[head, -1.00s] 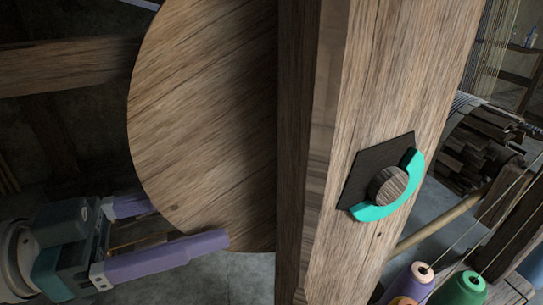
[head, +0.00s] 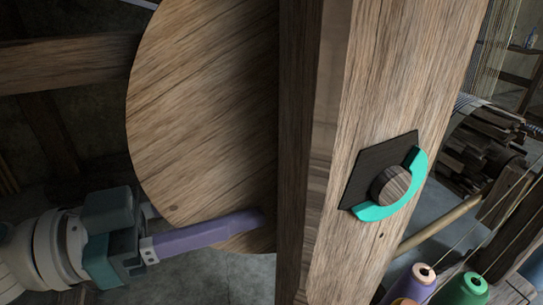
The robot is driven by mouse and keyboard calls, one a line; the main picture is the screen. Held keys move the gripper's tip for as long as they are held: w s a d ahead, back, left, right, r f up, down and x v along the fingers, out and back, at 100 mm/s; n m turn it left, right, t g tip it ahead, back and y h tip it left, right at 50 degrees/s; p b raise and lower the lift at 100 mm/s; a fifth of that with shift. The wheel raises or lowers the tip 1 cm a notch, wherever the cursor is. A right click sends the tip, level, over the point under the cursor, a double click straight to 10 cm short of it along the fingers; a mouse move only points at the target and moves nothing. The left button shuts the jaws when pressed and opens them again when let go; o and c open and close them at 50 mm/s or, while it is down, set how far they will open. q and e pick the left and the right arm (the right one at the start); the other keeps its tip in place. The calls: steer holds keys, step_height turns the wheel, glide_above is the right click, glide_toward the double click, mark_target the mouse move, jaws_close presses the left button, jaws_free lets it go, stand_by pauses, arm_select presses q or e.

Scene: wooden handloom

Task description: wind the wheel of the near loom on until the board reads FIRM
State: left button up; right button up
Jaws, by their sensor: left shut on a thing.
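The wheel (head: 200,110) is a large wooden disc, cut off on its right by an upright post. My left gripper (head: 255,222) is at the wheel's lower rim. One purple finger lies across the front face, its tip close to the post. The other finger is mostly hidden behind the disc. The gripper is shut on the rim. My right gripper is not in view. No board with a readable word shows.
The wooden post (head: 385,90) stands close in front and carries a dark plate (head: 360,168) with a turquoise arc (head: 383,211) around a round wooden knob (head: 390,186). Purple (head: 415,284) and green (head: 468,292) thread cones stand at lower right. A beam (head: 60,65) runs behind at left.

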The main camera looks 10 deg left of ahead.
arm_select(q)
jaws_close()
stand_by(0.8)
